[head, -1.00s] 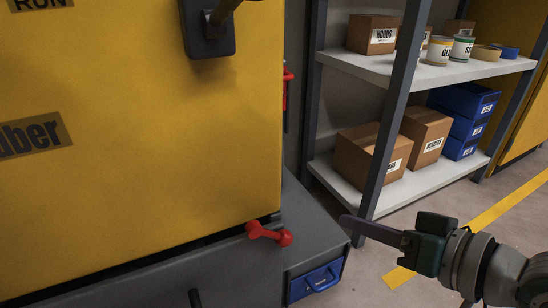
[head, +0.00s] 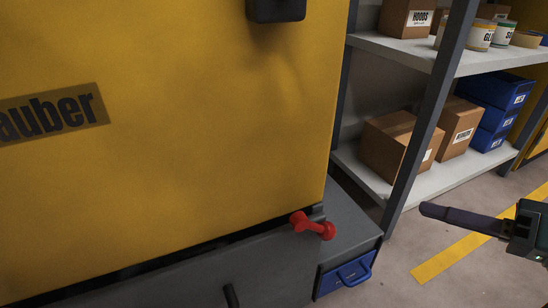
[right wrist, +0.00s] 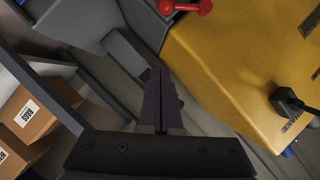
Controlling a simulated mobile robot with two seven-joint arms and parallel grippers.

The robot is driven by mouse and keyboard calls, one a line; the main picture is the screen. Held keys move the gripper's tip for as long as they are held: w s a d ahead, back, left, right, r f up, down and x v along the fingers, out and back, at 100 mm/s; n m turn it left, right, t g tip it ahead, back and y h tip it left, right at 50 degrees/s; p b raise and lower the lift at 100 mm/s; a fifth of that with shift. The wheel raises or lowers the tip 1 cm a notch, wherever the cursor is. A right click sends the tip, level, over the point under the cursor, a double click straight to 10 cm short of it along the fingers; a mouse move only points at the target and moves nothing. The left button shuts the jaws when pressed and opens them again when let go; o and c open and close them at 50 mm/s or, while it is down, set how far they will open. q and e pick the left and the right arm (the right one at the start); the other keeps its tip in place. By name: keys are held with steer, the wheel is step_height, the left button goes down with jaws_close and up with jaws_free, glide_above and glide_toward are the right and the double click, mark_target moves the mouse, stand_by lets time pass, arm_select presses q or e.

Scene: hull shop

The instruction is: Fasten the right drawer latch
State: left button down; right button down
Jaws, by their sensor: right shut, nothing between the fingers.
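The right drawer latch is a red handle (head: 313,225) at the top right corner of the grey drawer front (head: 270,268), below the yellow machine body (head: 180,140). It also shows at the top of the right wrist view as a red latch (right wrist: 186,7). My right gripper (head: 424,209) is shut and empty, in the air to the right of the latch and clear of it. In the right wrist view its closed fingers (right wrist: 157,75) point toward the grey base, apart from the latch. My left gripper is not in view.
A blue bin (head: 345,275) with a handle sits in the grey base right of the drawer. A shelf unit (head: 440,185) with cardboard boxes and blue bins stands behind. A yellow line (head: 450,262) marks the floor.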

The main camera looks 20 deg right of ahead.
mark_target(316, 228)
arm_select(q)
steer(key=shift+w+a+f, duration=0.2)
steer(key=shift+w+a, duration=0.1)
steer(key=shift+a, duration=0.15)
arm_select(e)
steer(key=shift+s+f+g+y, duration=0.5)
steer(key=shift+s+g, duration=0.1)
steer(key=shift+s, duration=0.2)
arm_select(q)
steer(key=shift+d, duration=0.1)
